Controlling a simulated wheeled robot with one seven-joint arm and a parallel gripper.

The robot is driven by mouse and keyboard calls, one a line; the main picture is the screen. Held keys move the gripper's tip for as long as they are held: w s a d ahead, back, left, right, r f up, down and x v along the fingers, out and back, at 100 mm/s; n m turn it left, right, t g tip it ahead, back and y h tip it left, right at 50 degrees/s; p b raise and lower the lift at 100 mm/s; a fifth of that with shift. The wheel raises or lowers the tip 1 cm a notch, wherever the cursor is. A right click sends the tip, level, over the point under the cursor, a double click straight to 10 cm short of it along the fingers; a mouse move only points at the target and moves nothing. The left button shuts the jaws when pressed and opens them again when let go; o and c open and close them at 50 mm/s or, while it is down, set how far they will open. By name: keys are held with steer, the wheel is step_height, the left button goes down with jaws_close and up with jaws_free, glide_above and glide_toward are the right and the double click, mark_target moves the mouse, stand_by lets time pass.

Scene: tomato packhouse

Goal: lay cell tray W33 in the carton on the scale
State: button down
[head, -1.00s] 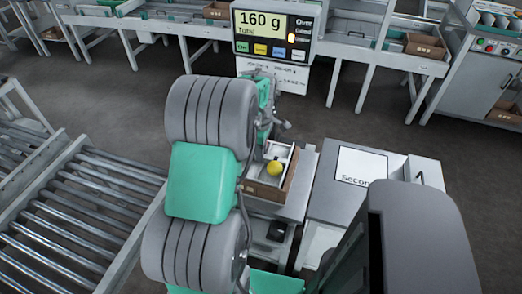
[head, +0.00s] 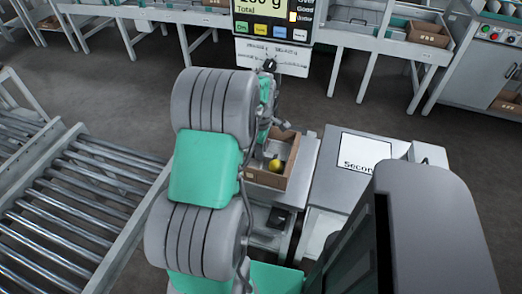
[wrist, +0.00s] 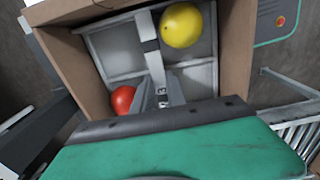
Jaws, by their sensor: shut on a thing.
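The grey cell tray (wrist: 121,47) is inside the brown carton (wrist: 239,50) in the wrist view; a label naming it is not readable. A yellow tomato (wrist: 181,25) sits in one cell and a red tomato (wrist: 122,99) in another. My gripper (wrist: 160,92) is shut on the tray's middle strip. The near part of the tray is hidden by my gripper. In the head view the carton (head: 270,180) stands on the grey scale (head: 306,158), with the yellow tomato (head: 275,165) low inside. Whether the tray touches the carton floor cannot be told.
The display (head: 272,20) behind the scale is cut off at the top, so its reading is unclear. A grey stand with a white sign (head: 362,160) is right of the scale. A roller conveyor (head: 80,215) runs at left. Open floor lies behind.

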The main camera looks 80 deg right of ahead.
steer(key=shift+f+b, duration=0.35)
steer(key=shift+f, duration=0.35)
stand_by(0.4)
steer(key=c, duration=1.3)
jaws_free()
steer(key=shift+c, duration=1.4)
steer(key=shift+r, duration=0.15)
steer(key=shift+r+p, duration=3)
steer(key=shift+r, duration=1.1)
